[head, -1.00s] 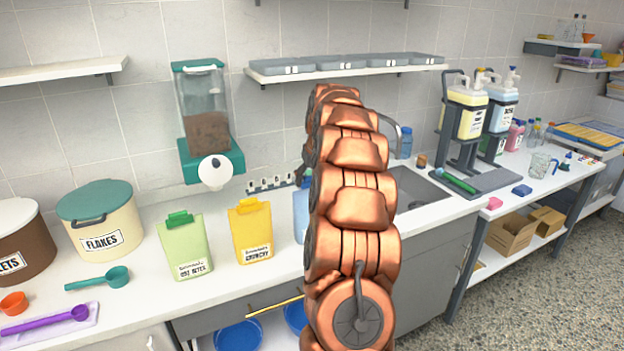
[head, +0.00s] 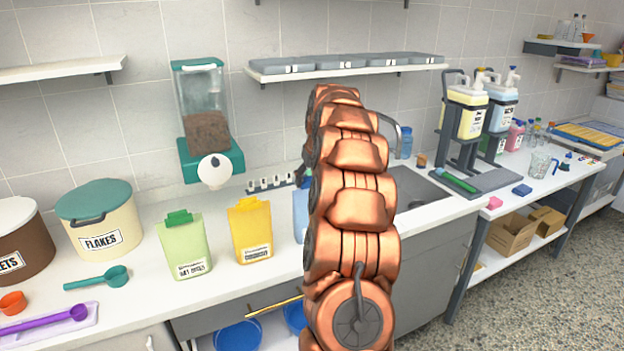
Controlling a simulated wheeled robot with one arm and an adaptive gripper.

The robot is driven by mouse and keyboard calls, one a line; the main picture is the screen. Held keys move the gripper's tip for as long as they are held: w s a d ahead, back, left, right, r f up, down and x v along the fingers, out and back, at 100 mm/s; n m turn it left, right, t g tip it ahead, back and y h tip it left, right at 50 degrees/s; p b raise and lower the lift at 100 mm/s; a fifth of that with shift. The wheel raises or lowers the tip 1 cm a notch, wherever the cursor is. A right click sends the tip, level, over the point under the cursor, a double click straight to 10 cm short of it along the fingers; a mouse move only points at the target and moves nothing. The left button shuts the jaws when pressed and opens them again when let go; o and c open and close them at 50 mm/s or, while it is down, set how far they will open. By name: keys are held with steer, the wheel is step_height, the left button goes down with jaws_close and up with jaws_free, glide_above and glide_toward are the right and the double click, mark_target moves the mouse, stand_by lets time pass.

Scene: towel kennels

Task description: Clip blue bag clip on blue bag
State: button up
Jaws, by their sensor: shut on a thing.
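The blue bag (head: 299,215) stands on the counter to the right of the yellow bag. Only its left edge shows, because my copper-coloured arm covers the rest. Its top edge is hidden, and I cannot see the blue bag clip. My gripper's jaws are hidden behind my arm, near the blue bag's top. A small dark part pokes out left of the arm there, but I cannot tell what it is.
A green bag (head: 184,248) with a green clip and a yellow bag (head: 250,232) with a yellow clip stand to the left. A dispenser (head: 208,125) hangs behind them. A sink and bottle stand (head: 470,170) are right.

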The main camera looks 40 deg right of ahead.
steer(key=shift+o, duration=0.2)
steer(key=shift+s+a+f+b, duration=0.1)
steer(key=shift+f+b, duration=0.8)
steer(key=shift+f, duration=0.15)
stand_by(1.8)
steer(key=shift+s+f, duration=0.1)
steer(key=shift+f, duration=0.2)
steer(key=shift+c, duration=1)
steer(key=o, duration=1)
steer(key=shift+r, duration=0.15)
steer(key=shift+w+r, duration=0.2)
steer(key=shift+r, duration=0.15)
steer(key=shift+r, duration=0.6)
steer(key=shift+r+p, duration=0.6)
steer(key=shift+r, duration=1.25)
